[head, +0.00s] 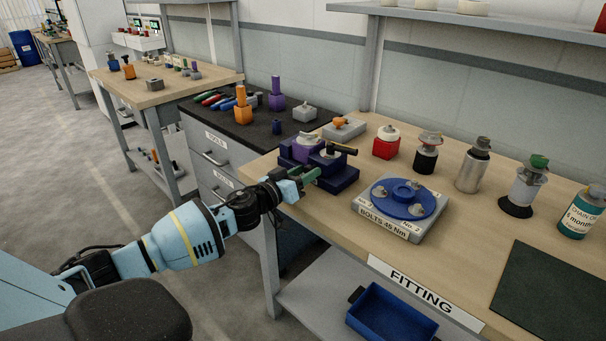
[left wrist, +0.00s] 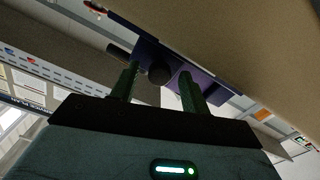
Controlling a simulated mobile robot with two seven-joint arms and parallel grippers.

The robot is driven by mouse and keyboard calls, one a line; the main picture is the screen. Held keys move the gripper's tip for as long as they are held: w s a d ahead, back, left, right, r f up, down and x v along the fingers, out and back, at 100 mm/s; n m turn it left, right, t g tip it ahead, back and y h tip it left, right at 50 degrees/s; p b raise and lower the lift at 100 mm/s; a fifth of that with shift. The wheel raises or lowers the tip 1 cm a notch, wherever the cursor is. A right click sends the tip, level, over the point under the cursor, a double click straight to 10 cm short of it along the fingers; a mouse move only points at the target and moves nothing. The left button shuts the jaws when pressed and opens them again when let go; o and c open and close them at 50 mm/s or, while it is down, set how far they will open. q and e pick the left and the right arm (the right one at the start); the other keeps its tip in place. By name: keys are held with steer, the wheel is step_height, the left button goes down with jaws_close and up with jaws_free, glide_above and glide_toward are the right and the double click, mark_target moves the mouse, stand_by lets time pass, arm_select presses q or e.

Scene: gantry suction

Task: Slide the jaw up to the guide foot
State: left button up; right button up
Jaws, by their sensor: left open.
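A purple and dark blue clamping fixture (head: 336,178) sits at the left end of the fitting bench, with a black handle (head: 343,148) and grey metal parts on top. I cannot tell its jaw from its guide foot. My left gripper (head: 308,175) is at the fixture's near left side, its green fingers pointing towards it. In the left wrist view the fingers (left wrist: 158,72) stand apart, with a dark round knob (left wrist: 159,74) showing between them in front of the purple body (left wrist: 205,82). Contact with the knob cannot be told. My right gripper is not in view.
A grey plate with a blue disc (head: 403,198) lies right of the fixture. A red block (head: 386,147) and several canisters stand behind. A dark mat (head: 540,290) lies at the right. A blue bin (head: 390,315) is on the shelf below. A black-topped cabinet (head: 255,135) adjoins at left.

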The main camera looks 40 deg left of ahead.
arm_select(q)
steer(key=shift+s, duration=0.1)
steer(key=s, duration=0.7)
steer(key=shift+s+a, duration=0.3)
steer(key=shift+s, duration=0.05)
stand_by(0.4)
